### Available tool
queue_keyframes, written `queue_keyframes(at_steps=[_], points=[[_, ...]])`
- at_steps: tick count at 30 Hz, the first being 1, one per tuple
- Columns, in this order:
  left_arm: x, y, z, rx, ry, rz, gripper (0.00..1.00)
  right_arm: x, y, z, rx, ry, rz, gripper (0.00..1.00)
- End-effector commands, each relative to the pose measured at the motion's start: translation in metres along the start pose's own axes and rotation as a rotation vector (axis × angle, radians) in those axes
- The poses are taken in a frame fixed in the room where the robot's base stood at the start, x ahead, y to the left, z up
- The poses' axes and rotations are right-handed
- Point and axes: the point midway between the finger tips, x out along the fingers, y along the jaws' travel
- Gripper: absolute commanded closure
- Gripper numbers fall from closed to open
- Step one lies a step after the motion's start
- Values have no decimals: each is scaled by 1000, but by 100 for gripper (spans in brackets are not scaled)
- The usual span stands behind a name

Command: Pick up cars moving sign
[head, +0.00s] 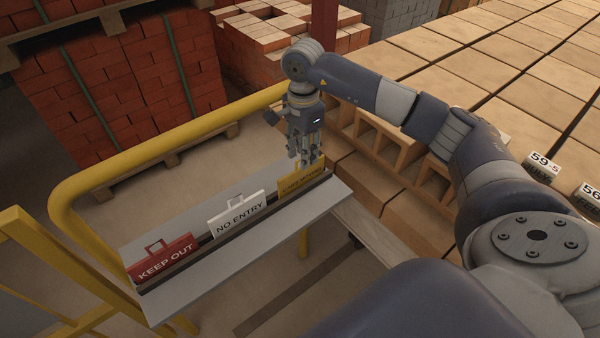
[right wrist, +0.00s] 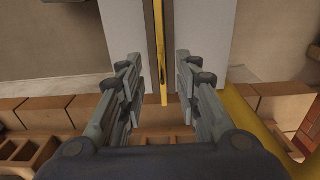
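The yellow sign (head: 301,182) stands in the slot of a grey shelf (head: 247,252), at its right end; its lettering is too small to read surely. My right gripper (head: 308,160) is directly above the yellow sign, pointing down. In the right wrist view the gripper (right wrist: 160,82) is open, with one finger on each side of the yellow sign's thin edge (right wrist: 160,55). A gap shows between each finger and the sign. The fingers partly cover the sign's top in the head view. My left gripper is not in view.
A white NO ENTRY sign (head: 238,218) and a red KEEP OUT sign (head: 165,258) stand in the same slot to the left. A yellow rail (head: 150,155) runs behind the shelf. Hollow bricks (head: 375,145) lie behind and right of the gripper. Red brick stacks (head: 120,85) stand at the back left.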

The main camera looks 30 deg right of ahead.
Motion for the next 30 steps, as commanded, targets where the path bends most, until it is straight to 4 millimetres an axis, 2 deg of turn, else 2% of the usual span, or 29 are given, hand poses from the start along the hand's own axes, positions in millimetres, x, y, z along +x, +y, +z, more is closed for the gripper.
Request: queue_keyframes(at_steps=[3,7,11,15,18,26,27,30], points=[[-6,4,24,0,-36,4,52,13,0,1,-1,-3,1,69],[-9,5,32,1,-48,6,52,21,0,2,-1,-3,0,69],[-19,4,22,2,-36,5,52,34,2,2,0,-3,4,69],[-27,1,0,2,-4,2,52,55,2,4,-1,-5,3,69],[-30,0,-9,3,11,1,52,66,1,3,0,-4,0,69],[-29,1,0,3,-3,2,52,71,0,3,-1,-4,-2,69],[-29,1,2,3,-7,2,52,71,0,3,-1,-4,-2,71],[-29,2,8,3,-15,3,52,71,0,3,-1,-4,-2,94]])
